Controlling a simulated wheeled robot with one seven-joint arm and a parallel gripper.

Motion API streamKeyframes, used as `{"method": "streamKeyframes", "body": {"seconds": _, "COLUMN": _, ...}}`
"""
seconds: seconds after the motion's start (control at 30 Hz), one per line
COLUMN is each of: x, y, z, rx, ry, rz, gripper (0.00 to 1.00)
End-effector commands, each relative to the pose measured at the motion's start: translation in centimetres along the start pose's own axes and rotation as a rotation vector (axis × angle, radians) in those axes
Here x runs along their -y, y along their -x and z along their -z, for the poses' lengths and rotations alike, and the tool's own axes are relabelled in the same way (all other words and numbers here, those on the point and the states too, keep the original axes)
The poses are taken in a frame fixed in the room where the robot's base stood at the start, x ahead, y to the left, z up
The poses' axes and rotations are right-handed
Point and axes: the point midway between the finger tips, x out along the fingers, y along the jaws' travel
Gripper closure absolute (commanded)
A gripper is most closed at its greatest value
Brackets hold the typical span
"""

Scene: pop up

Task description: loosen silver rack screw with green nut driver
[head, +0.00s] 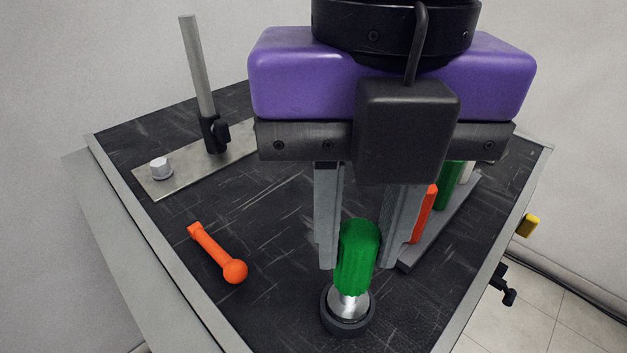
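The green-handled driver (357,256) stands nearly upright at the front of the table, leaning slightly. Its lower end meets shiny silver metal (347,306) inside a round black ring (347,328). My gripper (358,266) points down at the green handle, one finger on each side. A silver hex-headed screw (161,168) sits on the near left end of a flat metal plate (185,173), away from my gripper.
A grey post (198,67) with a black clamp (215,134) rises from the plate. An orange ball-ended tool (217,253) lies at front left. A grey rack (437,232) at right holds orange (424,212) and green (449,187) handles. The dark tabletop (285,215) is clear in the middle left.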

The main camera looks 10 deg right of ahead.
Motion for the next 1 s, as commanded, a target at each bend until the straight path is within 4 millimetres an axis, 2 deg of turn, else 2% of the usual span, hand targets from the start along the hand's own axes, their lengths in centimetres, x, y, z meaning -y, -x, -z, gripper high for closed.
{"method": "streamKeyframes", "body": {"seconds": 0.17, "x": 0.0, "y": 0.4, "z": 0.0, "rx": 0.001, "ry": 0.000, "rz": 0.000, "gripper": 1.00}}
{"method": "streamKeyframes", "body": {"seconds": 0.6, "x": 0.0, "y": 4.7, "z": 0.0, "rx": 0.000, "ry": -0.001, "rz": 0.000, "gripper": 1.00}}
{"method": "streamKeyframes", "body": {"seconds": 1.0, "x": 0.0, "y": 4.6, "z": -0.1, "rx": 0.000, "ry": 0.006, "rz": 0.000, "gripper": 1.00}}
